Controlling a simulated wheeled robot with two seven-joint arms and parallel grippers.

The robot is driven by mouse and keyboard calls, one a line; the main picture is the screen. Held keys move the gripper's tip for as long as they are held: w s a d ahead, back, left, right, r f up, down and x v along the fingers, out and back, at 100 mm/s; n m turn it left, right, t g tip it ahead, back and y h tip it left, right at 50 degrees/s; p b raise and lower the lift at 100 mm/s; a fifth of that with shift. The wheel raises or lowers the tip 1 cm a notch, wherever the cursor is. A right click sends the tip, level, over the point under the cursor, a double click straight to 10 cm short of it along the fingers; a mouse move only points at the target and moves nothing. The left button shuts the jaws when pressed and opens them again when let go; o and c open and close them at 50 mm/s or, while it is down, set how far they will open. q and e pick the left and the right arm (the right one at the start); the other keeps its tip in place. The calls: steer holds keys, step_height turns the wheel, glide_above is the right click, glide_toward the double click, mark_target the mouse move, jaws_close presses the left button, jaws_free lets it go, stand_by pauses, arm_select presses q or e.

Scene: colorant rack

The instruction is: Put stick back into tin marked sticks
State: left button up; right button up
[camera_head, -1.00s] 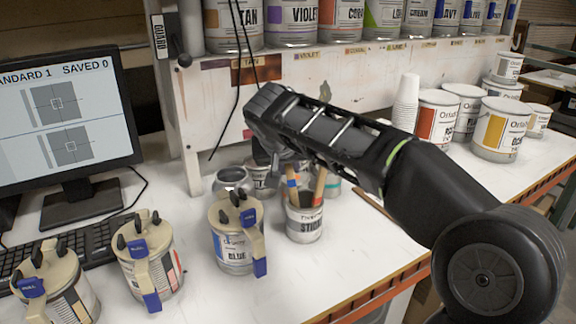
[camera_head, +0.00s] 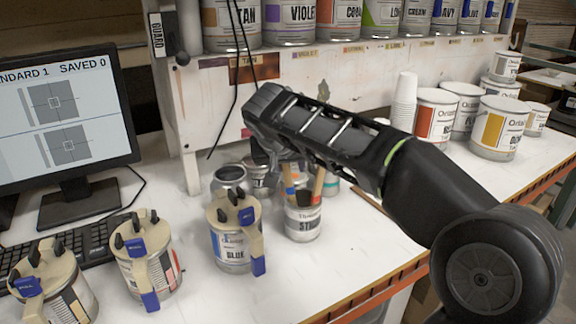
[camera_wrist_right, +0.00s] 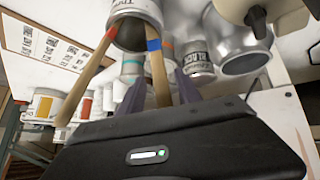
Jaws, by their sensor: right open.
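The white tin marked sticks (camera_head: 303,222) stands upright on the bench below my right forearm. Sticks lean out of its mouth, including one with a blue and orange band (camera_head: 289,182) and another at the right (camera_head: 318,188). In the right wrist view the tin (camera_wrist_right: 137,10) is at the top, with the blue-banded stick (camera_wrist_right: 157,75) and a red-banded stick (camera_wrist_right: 92,70) reaching toward the camera. My right gripper (camera_wrist_right: 158,90) is open, its fingers on either side of the blue-banded stick; contact is unclear. In the head view its fingertips are hidden behind my arm. My left gripper is out of view.
A lidded blue colorant tin (camera_head: 233,245) with a clamp stands just left of the sticks tin. An open metal can (camera_head: 229,177) and other small tins stand behind. More lidded tins (camera_head: 146,265) and a monitor (camera_head: 65,125) are at left. Bench space right of the sticks tin is clear.

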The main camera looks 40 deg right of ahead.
steer(key=v, duration=0.7)
steer(key=shift+s+a+r, duration=0.2)
steer(key=shift+a+r, duration=0.05)
steer(key=shift+r, duration=0.05)
stand_by(0.8)
